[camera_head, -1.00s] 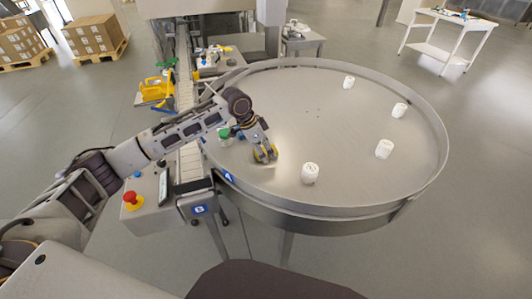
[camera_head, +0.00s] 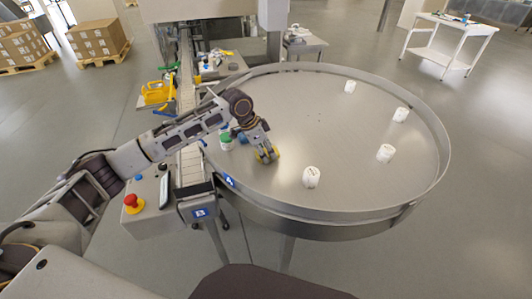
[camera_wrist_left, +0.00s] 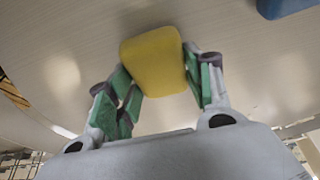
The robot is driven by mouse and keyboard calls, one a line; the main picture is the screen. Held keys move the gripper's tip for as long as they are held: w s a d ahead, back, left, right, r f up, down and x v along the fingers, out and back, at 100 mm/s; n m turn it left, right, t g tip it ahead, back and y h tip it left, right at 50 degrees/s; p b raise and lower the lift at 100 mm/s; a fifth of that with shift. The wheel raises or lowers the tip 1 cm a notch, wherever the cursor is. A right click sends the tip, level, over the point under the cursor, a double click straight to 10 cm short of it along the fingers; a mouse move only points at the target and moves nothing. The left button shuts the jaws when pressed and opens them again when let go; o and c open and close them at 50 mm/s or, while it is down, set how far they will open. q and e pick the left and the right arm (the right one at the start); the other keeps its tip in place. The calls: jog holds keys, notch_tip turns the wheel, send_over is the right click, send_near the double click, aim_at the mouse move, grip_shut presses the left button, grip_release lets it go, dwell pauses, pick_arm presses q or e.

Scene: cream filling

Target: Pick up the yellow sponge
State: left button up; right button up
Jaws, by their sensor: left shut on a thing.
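The yellow sponge (camera_wrist_left: 154,60) is a rounded block between the green-padded fingers of my left gripper (camera_wrist_left: 160,78) in the left wrist view. The pads press on its two sides, and the gripper is shut on it. In the head view my left gripper (camera_head: 267,154) is low over the near left part of the round metal table (camera_head: 340,130), with bits of yellow showing at its fingertips. I cannot tell whether the sponge touches the table. My right gripper is not in view.
Several white jars (camera_head: 311,177) stand on the round table, which has a raised rim. A green-capped bottle (camera_head: 226,138) stands close left of my gripper. A conveyor (camera_head: 190,165) runs along the left. A blue thing (camera_wrist_left: 285,7) shows in the wrist view.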

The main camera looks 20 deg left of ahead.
aim_at(266, 152)
pick_arm(q)
notch_tip(266, 152, up, 8)
jog(key=shift+f, duration=0.1)
jog(key=shift+r, duration=0.55)
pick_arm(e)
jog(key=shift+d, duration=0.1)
